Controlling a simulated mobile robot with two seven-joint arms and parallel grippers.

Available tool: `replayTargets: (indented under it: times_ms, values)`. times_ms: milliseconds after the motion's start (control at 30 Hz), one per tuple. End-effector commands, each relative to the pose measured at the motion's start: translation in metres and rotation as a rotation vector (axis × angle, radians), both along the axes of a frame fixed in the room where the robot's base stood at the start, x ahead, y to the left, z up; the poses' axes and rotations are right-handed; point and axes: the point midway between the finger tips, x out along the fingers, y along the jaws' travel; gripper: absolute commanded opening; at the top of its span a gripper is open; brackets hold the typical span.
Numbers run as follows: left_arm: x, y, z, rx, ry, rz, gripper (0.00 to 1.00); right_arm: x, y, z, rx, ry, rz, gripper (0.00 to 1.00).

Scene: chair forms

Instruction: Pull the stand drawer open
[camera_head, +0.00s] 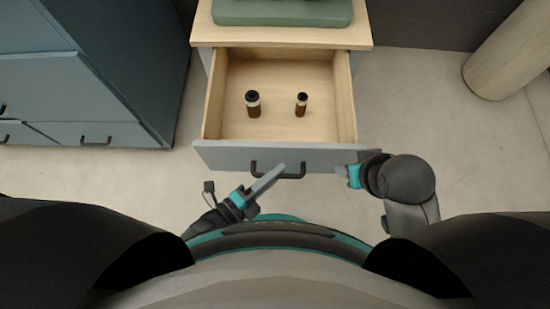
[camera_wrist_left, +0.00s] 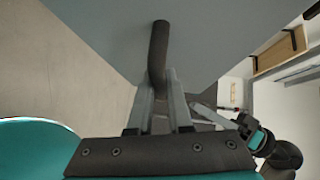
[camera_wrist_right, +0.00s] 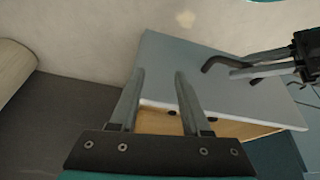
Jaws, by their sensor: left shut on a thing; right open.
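The stand drawer (camera_head: 285,125) is pulled out with its pale wood inside in view. Its grey front (camera_head: 225,155) carries a dark bar handle (camera_head: 290,175). In the left wrist view the handle (camera_wrist_left: 158,45) runs down between the fingers of that gripper (camera_wrist_left: 159,85). My right gripper (camera_wrist_right: 159,72) is open, with its fingers close to one end of the drawer front (camera_wrist_right: 215,90). In the head view its tips are partly hidden at the front's right end.
A dark bottle (camera_head: 253,104) and a smaller one (camera_head: 301,105) stand in the drawer. A green object (camera_head: 282,10) lies on the stand top (camera_head: 225,35). A blue-grey cabinet (camera_head: 110,60) is at left, a wooden cylinder (camera_head: 500,60) at right.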

Motion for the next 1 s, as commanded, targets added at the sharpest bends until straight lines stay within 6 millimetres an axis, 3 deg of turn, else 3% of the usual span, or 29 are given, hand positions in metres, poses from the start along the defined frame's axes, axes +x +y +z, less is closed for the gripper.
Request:
replayTargets:
  times_ms: [600, 633, 700, 867, 1000]
  values:
    - [-0.0086, 0.0001, -0.0003, 0.001, 0.000, 0.000, 0.00, -0.0004, 0.0015, -0.0045, 0.002, 0.009, 0.001, 0.47]
    - [-0.0086, 0.0001, -0.0003, 0.001, 0.000, 0.000, 0.20, -0.0003, 0.0016, -0.0045, 0.003, 0.009, 0.000, 0.47]
    - [-0.0085, 0.0001, -0.0002, 0.001, 0.000, 0.000, 0.27, 0.0000, 0.0019, -0.0040, 0.003, 0.007, 0.000, 0.47]
    - [-0.0083, 0.0001, -0.0002, 0.001, 0.001, 0.000, 0.45, 0.0005, 0.0023, -0.0027, 0.005, 0.004, 0.000, 0.47]
    - [-0.0082, 0.0001, -0.0001, 0.000, 0.000, 0.000, 0.47, 0.0009, 0.0023, -0.0019, 0.005, 0.002, 0.000, 0.47]
